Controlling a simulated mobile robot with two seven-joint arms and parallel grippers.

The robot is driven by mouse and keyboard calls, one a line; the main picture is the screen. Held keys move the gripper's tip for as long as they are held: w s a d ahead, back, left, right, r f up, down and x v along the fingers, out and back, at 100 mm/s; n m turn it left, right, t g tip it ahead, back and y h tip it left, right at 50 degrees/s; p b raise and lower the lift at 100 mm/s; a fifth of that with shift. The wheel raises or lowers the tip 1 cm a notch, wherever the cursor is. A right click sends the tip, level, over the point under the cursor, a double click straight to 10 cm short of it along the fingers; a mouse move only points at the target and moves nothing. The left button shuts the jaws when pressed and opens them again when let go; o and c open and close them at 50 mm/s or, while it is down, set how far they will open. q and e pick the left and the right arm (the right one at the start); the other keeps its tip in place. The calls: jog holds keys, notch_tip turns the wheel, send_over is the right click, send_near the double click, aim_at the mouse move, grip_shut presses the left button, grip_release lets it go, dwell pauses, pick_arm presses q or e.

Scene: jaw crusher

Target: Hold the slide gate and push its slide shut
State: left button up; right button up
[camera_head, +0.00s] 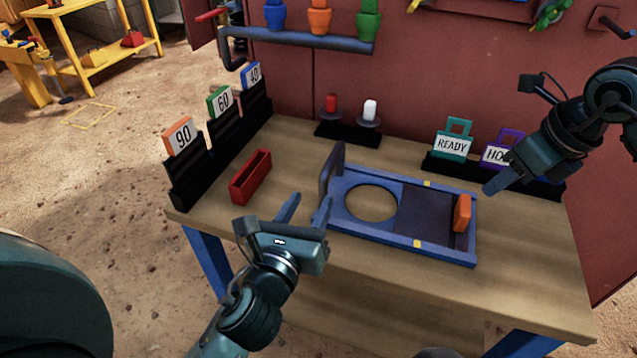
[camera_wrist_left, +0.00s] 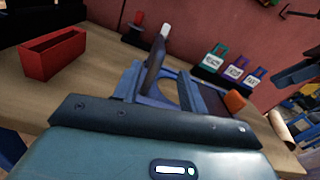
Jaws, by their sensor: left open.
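The slide gate (camera_head: 402,249) is a blue frame lying on the workbench, with a raised bar handle (camera_head: 327,172) at its left end. Its round opening (camera_head: 371,202) is uncovered. The dark slide (camera_head: 424,208) sits in the right part of the frame, with an upright orange grip (camera_head: 462,212) at its right end. My left gripper (camera_head: 305,208) is open and empty, just left of the bar handle and apart from it. The gate also shows ahead in the left wrist view (camera_wrist_left: 183,92). My right gripper (camera_head: 497,182) hangs right of the gate; its jaw opening is hidden.
A red open tray (camera_head: 251,178) lies left of the gate. Number signs in black racks (camera_head: 190,185) line the left edge. A stand with red and white pieces (camera_head: 347,132) and a READY sign (camera_head: 453,146) stand behind. The front bench strip is clear.

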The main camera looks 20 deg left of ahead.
aim_at(326, 173)
pick_arm(q)
jog(key=w, duration=1.2)
grip_shut()
dwell(0.3)
dwell(0.8)
